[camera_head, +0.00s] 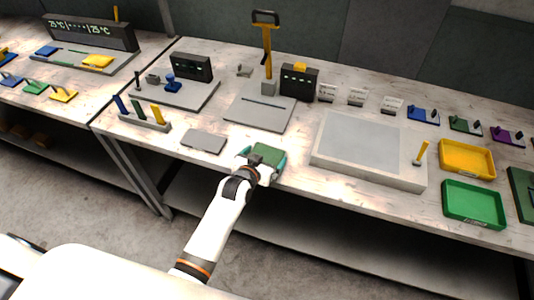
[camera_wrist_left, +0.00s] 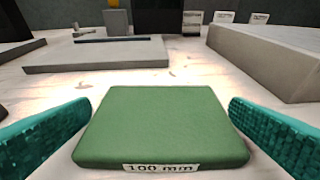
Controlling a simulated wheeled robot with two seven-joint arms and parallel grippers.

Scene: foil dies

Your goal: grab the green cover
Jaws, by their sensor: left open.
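The green cover (camera_head: 268,153) lies on the workbench near its front edge in the head view. In the left wrist view the green cover (camera_wrist_left: 160,125) is a flat, rounded block with a "100 mm" label on its near face. My left gripper (camera_head: 262,162) is open, with its teal fingers on either side of the cover. In the left wrist view the left gripper (camera_wrist_left: 160,135) shows a gap between the cover and the fingers, clearest toward the far end. My right gripper is not in view.
A grey plate (camera_head: 204,141) lies left of the cover. A base plate with a yellow-handled press (camera_head: 267,50) stands behind it. A large grey slab (camera_head: 325,155) is to the right, with yellow (camera_head: 466,147) and green (camera_head: 473,187) trays beyond. The bench front edge is close.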

